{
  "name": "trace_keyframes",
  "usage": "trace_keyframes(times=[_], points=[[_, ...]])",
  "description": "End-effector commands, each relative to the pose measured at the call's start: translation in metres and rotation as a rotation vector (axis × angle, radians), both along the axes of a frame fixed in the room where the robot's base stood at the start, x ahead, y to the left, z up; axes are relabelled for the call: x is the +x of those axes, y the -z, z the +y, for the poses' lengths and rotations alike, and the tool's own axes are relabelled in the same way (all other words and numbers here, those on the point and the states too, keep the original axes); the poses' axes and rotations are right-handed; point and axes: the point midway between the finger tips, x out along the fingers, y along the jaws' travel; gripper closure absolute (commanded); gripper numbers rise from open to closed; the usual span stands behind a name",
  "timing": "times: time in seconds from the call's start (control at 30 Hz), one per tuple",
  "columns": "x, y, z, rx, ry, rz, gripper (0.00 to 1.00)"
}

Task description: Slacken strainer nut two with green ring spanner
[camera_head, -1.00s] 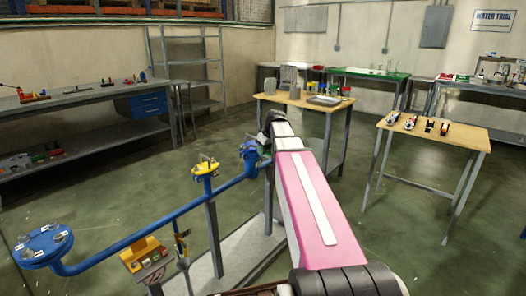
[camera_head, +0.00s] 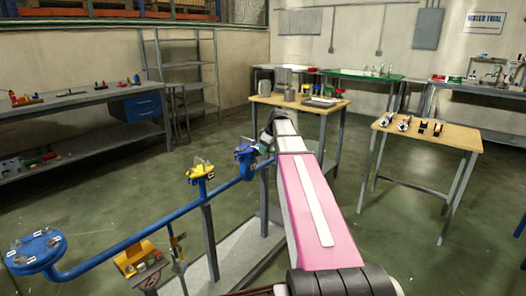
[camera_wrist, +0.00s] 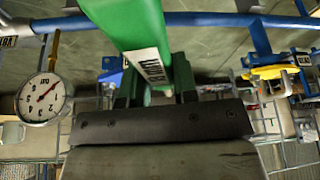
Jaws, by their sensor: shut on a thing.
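The green ring spanner (camera_wrist: 140,22) shows large in the wrist view, with a white label on its side. My gripper (camera_wrist: 157,84) is shut on it, one finger on each side. The spanner runs out of the picture at the top, so its ring end is hidden. In the head view my arm covers the gripper and spanner, close to the blue fitting (camera_head: 246,152) at the far end of the blue pipe. A blue flange (camera_head: 36,250) with several labelled fasteners sits at the near left end. I cannot tell which nut is strainer nut two.
A yellow valve (camera_head: 200,172) stands on the blue pipe (camera_head: 140,235). A round gauge (camera_wrist: 42,97) is at left in the wrist view. A yellow box (camera_head: 135,257) hangs near the pipe. Wooden tables (camera_head: 425,133) stand behind at right, with open floor between.

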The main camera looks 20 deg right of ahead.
Motion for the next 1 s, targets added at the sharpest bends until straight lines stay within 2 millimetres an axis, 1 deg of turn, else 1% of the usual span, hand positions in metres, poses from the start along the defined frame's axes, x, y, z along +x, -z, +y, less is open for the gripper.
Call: trace_keyframes(times=[0.03, 0.1, 0.5, 0.57, 0.8, 1.0], points=[[0.007, 0.000, -0.004, 0.000, -0.027, 0.000, 1.00], [0.009, 0.000, -0.007, 0.000, -0.061, 0.000, 1.00], [0.010, 0.000, -0.009, 0.001, -0.092, -0.001, 1.00], [0.014, 0.000, -0.011, 0.001, -0.108, -0.001, 1.00], [0.033, 0.000, -0.022, 0.000, -0.247, 0.001, 1.00], [0.035, 0.000, -0.024, 0.001, -0.290, -0.001, 1.00]])
